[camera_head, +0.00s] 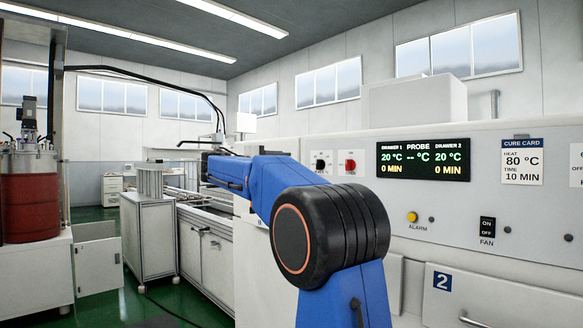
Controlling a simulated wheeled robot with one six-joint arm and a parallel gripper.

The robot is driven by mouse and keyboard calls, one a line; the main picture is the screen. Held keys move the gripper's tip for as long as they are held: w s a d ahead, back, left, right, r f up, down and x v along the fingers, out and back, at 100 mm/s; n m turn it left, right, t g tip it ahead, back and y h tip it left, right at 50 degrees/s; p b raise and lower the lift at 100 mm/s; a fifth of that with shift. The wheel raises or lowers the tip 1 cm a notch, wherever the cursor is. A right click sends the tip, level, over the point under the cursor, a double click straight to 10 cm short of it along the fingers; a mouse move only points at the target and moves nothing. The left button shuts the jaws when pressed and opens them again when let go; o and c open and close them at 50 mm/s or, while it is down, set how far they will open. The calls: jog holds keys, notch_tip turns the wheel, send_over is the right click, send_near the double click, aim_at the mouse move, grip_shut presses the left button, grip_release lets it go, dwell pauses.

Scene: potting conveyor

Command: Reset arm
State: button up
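My blue arm (247,178) rises from the bottom of the view to a black round joint, then reaches away and to the left. A dark part (205,166) shows at its far end, in front of the conveyor line. My gripper's fingers cannot be made out there, and the forearm may hide them. No held object can be seen.
A white oven panel (560,235) fills the right side, with a display (423,160), knobs, a fan switch (487,230) and drawer 2 (450,290). A red drum (30,207) stands at left. A white cabinet (150,235) stands left of the conveyor. Green floor shows between.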

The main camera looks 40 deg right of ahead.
jog(key=shift+a, duration=0.35)
dwell(0.3)
jog(key=s+a+f+t+y, duration=0.1)
jog(key=s+a+f+y, duration=0.5)
jog(key=s+a+f, duration=0.4)
jog(key=s+a+f+t+y, duration=0.1)
jog(key=s+a+f+y, duration=0.5)
jog(key=s+a+f, duration=0.5)
jog(key=s+a+f+m+t+y, duration=0.1)
jog(key=s+a+f+y, duration=0.5)
jog(key=s+f, duration=1.2)
jog(key=a+f, duration=0.4)
jog(key=f, duration=0.4)
jog(key=shift+s+a+f, duration=0.15)
jog(key=shift+s, duration=0.1)
